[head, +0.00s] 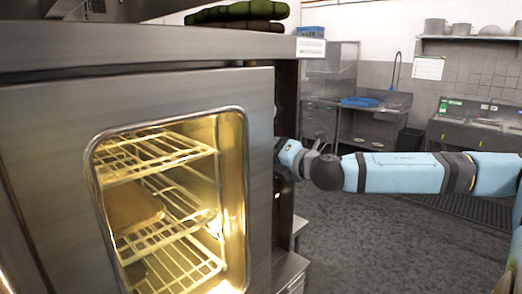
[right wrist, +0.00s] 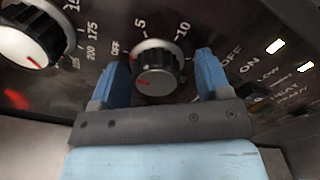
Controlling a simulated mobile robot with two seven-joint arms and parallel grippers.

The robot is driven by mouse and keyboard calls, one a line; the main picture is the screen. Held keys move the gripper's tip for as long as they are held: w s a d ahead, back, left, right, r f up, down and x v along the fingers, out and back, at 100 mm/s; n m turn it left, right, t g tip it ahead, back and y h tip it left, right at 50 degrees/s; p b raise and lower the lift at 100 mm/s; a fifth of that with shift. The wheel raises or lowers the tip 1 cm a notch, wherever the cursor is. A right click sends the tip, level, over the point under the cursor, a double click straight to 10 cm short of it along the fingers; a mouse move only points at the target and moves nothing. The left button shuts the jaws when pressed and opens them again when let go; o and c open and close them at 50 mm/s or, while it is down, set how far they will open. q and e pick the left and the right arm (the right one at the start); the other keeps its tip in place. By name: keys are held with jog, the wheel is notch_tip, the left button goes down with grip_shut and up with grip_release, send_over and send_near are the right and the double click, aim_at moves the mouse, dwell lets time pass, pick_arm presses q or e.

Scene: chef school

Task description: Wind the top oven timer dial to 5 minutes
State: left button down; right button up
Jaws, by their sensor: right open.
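The timer dial (right wrist: 155,65) is a dark ribbed knob with a grey face, in the middle of the right wrist view. Its panel carries the marks OFF, 5 and 10. A short red line shows low on its face; I cannot tell exactly which mark it points to. My right gripper (right wrist: 156,68) is open, with one blue finger on each side of the dial; contact is unclear. In the head view my right arm reaches to the oven's right side, where the oven (head: 258,190) hides the dial and the fingertips. My left gripper is out of view.
A larger temperature dial (right wrist: 33,38) marked 175 and 200 sits left of the gripper. Switch labels and lit lamps (right wrist: 276,46) are on the right. The glowing oven window (head: 232,190) shows wire racks. Open floor (head: 365,235) lies below my right arm.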

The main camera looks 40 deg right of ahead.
jog(key=shift+r, duration=0.1)
jog(key=shift+s+a, duration=0.1)
jog(key=shift+c, duration=0.4)
jog(key=c, duration=0.6)
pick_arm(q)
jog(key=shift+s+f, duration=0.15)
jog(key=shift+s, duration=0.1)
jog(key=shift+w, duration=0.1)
